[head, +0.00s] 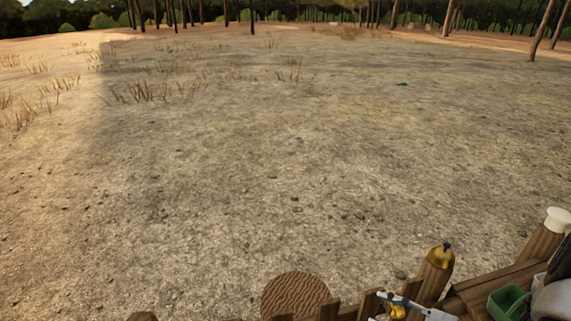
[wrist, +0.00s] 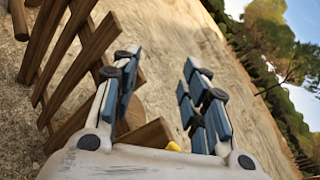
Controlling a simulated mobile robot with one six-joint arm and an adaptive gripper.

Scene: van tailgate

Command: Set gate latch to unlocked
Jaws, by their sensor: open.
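A wooden gate or fence (head: 328,310) with pointed slats runs along the bottom edge of the head view. Its slats (wrist: 85,45) show tilted at the left in the wrist view. My gripper (wrist: 160,65) is open, its two blue-padded fingers well apart with nothing held between the tips. In the head view, part of my gripper (head: 402,301) shows at the bottom, in front of the slats. A small yellow piece (head: 398,311) is beside it, and yellow also shows low between the fingers in the wrist view (wrist: 173,147). I cannot tell whether this is the latch; no latch is clearly visible.
A brass bell-like object (head: 440,257) tops one post. A white object (head: 558,219) tops another at the right. A green container (head: 508,303) sits in the bottom right corner. A round, ridged brown disc (head: 296,295) is beside the slats. Open dry ground (head: 250,160) lies beyond.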

